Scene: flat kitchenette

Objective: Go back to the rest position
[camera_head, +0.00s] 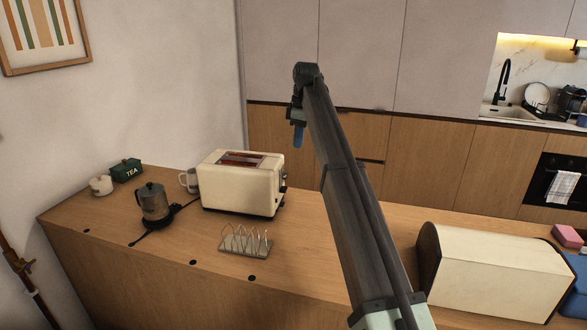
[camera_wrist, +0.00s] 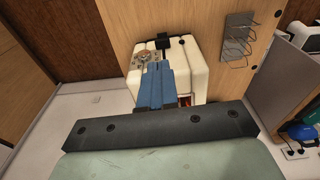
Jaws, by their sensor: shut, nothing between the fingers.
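My gripper (camera_head: 298,138) is raised at the end of my outstretched arm, its blue fingers pointing down. In the wrist view its blue fingers (camera_wrist: 154,72) are together with nothing between them. The cream toaster (camera_head: 240,187) stands on the wooden counter, to the left of and below my gripper in the head view. Reddish-brown colour shows in its top slots. In the wrist view the toaster (camera_wrist: 190,52) lies behind the fingers, which hide part of it. The gripper appears apart from everything.
On the counter (camera_head: 300,275) stand a wire toast rack (camera_head: 245,243), a kettle (camera_head: 153,204), a mug (camera_head: 187,180), a green tea tin (camera_head: 127,170), a white pot (camera_head: 101,186) and a bread bin (camera_head: 490,270). A pink sponge (camera_head: 567,236) lies at right. Cabinets line the back.

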